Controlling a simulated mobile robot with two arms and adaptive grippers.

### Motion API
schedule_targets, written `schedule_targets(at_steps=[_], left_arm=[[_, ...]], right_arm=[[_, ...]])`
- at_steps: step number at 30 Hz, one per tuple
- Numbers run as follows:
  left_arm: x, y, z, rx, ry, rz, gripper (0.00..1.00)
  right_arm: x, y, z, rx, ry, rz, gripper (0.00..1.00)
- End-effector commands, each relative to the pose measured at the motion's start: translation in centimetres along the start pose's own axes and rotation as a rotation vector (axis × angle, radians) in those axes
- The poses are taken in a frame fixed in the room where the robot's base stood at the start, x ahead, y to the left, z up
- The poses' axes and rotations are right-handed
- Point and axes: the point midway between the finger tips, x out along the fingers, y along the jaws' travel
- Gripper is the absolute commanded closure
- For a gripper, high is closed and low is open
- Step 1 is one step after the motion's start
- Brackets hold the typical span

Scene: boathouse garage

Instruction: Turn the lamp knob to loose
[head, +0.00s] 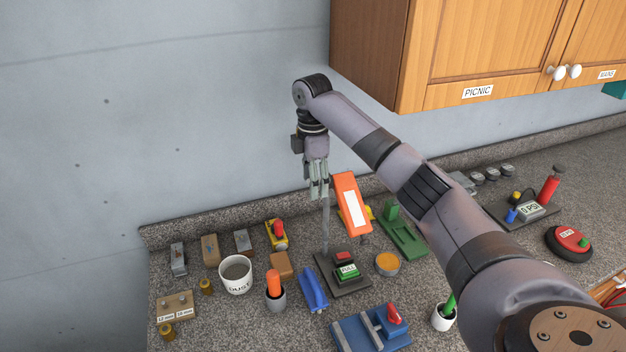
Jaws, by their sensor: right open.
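The lamp stands on the counter, with a dark base (360,286), a thin grey post (326,232) and a tilted orange head (340,185) with a white panel. My right gripper (318,194) is open and points down at the top of the post, just left of the orange head. I cannot make out the lamp knob; the fingers cover the top of the post. Whether the fingers touch the lamp is too small to tell. My left gripper is not in view.
A cup labelled "DUST" (236,287), an orange-handled tool in a grey cup (275,300), a blue tool (312,289) and a blue vise (358,335) crowd the lamp. A wooden cabinet (440,50) hangs above. The wall is behind.

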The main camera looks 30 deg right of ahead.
Motion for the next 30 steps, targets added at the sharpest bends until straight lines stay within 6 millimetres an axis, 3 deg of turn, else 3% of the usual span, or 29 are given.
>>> schedule_targets(at_steps=[5,12,18,24,30], left_arm=[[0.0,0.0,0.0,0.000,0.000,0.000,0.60],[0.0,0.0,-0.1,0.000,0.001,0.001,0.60],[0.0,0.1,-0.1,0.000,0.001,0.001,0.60],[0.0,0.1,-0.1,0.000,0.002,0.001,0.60],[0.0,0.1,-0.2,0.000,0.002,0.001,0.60]], right_arm=[[-1.8,0.1,-0.1,0.000,0.001,0.003,0.43],[-7.0,0.1,0.0,0.000,0.000,0.005,0.43],[-10.1,0.1,0.0,0.001,-0.002,0.003,0.43],[-11.7,0.1,0.0,0.001,-0.001,0.001,0.43],[-12.0,0.0,0.0,0.001,0.001,0.000,0.43]])
